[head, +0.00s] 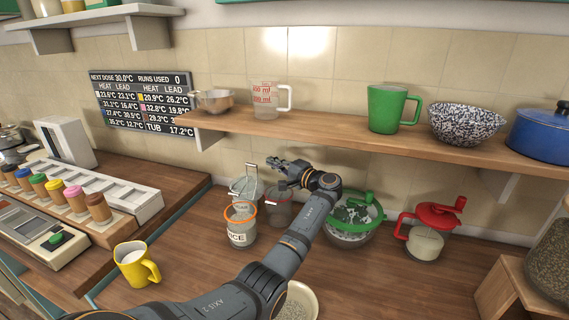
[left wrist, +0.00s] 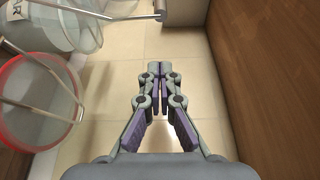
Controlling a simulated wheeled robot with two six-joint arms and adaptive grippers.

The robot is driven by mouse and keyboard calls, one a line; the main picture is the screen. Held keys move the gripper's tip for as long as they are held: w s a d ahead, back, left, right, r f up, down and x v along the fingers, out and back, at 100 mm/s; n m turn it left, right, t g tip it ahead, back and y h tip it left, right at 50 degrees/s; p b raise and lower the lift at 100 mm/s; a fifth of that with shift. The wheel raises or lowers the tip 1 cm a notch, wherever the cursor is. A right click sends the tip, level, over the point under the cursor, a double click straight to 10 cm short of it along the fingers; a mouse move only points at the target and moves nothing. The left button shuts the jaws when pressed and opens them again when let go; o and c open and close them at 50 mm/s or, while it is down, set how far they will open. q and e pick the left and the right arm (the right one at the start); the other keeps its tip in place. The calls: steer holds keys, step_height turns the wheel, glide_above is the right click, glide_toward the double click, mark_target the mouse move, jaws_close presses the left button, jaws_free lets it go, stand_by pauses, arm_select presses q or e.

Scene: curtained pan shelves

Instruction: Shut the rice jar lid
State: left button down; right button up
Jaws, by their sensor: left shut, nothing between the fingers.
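The rice jar (head: 241,238) is a clear glass jar with a "RICE" label and an orange ring around its mouth, on the counter in the head view. Its clear glass lid (head: 243,188) stands raised behind the mouth, so the jar is open. My left gripper (head: 279,168) is shut and empty, in the air to the right of and above the raised lid, apart from it. In the left wrist view the shut fingers (left wrist: 158,90) point at the tiled wall. My right gripper is not in view.
A second glass jar (head: 279,212) with a red ring stands right of the rice jar, partly behind my arm. A red-rimmed glass part (left wrist: 40,100) shows in the wrist view. A wooden shelf (head: 330,130) runs above. A yellow mug (head: 134,262) stands front left.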

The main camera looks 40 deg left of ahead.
mark_target(251, 182)
arm_select(q)
steer(key=s+p, duration=0.1)
steer(key=s, duration=0.1)
steer(key=s+a+p, duration=0.1)
steer(key=p, duration=0.1)
steer(key=shift+s, duration=0.4)
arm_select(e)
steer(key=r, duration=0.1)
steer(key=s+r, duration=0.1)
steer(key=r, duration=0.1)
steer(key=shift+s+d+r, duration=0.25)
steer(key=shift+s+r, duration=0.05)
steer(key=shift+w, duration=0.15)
